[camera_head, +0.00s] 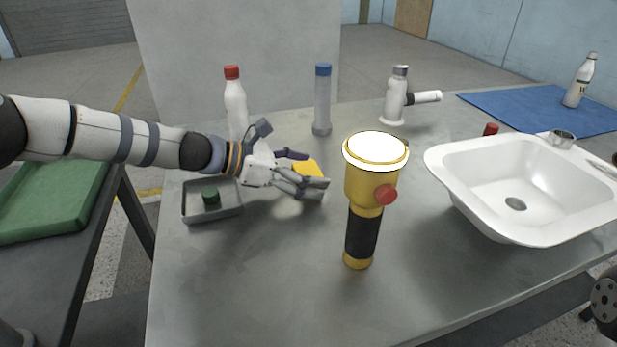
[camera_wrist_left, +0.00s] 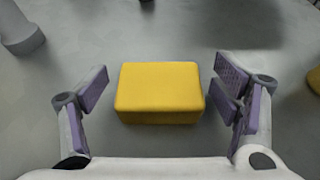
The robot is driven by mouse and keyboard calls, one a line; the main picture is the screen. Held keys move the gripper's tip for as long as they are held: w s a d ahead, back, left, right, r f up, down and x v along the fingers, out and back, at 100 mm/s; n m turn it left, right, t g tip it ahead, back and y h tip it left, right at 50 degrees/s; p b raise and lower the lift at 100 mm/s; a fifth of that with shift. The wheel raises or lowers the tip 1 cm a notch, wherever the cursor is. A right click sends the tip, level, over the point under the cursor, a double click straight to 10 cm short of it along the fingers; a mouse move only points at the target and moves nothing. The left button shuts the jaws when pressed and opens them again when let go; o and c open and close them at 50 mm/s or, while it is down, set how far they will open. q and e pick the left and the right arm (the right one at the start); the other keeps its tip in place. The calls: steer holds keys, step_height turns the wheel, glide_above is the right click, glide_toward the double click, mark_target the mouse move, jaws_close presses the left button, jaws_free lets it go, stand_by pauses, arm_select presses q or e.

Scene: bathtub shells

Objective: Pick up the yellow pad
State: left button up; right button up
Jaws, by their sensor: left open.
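The yellow pad (camera_head: 309,168) lies on the grey table, partly hidden by my left gripper in the head view. In the left wrist view the yellow pad (camera_wrist_left: 160,90) is a rounded block seen from above. My left gripper (camera_head: 308,179) is open, and in its wrist view (camera_wrist_left: 160,98) the purple-lined fingers stand on either side of the pad, with a clear gap on both sides. A dark part at the right edge of the head view may belong to my right arm; its gripper does not show.
A yellow flashlight (camera_head: 360,230) stands right of the gripper. A grey tray (camera_head: 228,212) with a green piece is below the arm. A red-capped bottle (camera_head: 236,105) and a blue-capped tube (camera_head: 322,100) stand behind. A white sink (camera_head: 470,190) is at the right. The front table is clear.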

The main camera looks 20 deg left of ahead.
arm_select(q)
steer(key=shift+r, duration=0.1)
steer(key=c, duration=1)
